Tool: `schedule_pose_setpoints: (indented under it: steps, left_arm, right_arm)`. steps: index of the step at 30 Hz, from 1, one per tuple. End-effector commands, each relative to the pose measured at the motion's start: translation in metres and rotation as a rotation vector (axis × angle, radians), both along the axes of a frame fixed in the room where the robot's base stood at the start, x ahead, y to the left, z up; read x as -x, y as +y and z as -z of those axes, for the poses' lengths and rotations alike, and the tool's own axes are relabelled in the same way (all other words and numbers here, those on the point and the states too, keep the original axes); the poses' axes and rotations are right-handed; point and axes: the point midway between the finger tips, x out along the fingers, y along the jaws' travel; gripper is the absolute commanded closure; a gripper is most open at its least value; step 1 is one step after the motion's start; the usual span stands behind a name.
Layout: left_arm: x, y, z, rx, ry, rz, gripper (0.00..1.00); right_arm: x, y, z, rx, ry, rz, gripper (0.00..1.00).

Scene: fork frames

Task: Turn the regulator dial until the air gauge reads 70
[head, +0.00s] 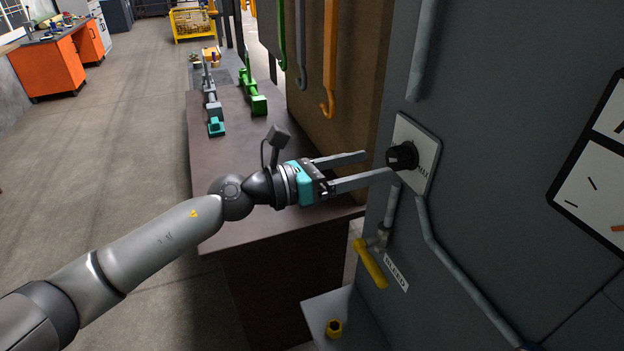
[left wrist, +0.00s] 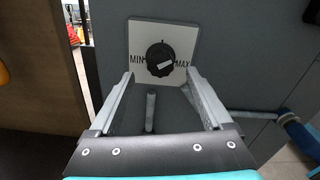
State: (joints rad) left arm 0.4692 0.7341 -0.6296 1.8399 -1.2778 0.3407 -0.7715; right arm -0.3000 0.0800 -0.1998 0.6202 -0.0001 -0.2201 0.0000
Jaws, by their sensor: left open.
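The regulator dial (head: 402,156) is a black knob on a light square plate (head: 426,148) on the grey panel. In the left wrist view the dial (left wrist: 160,60) sits between the words MIN and MAX, with a white mark on its face. My left gripper (head: 377,168) is open, its fingers pointing at the dial and just short of it or beside it; contact cannot be told. The air gauge (head: 590,190) is cut off at the right edge of the head view, with a white face, black ticks and a bit of orange; its reading cannot be told. My right gripper is not in view.
A yellow-handled valve (head: 370,263) with a BLEED label (head: 396,273) is below the dial. Grey pipes (head: 455,265) run along the panel. A brown table (head: 240,180) stands under my left arm, with grey and green tools (head: 253,92) at its far end.

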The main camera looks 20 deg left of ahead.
Motion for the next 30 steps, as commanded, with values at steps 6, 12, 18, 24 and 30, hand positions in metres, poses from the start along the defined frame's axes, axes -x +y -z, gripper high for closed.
schedule_pose_setpoints:
  steps: [6,12,18,24,30]
  left_arm:
    - [0.027,0.037,0.005,-0.004,0.003,0.0,0.17]
    - [0.046,0.063,0.004,-0.003,0.002,0.001,0.17]
    - [0.058,0.079,0.002,-0.002,0.002,0.001,0.17]
    - [0.062,0.085,0.001,-0.002,0.0,0.001,0.17]
    - [0.063,0.086,0.0,-0.001,0.0,0.001,0.17]
  right_arm:
    - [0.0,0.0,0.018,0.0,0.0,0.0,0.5]
    - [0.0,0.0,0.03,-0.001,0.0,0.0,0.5]
    - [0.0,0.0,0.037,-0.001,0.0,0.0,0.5]
    - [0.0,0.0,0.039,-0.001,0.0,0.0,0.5]
    - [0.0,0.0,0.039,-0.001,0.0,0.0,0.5]
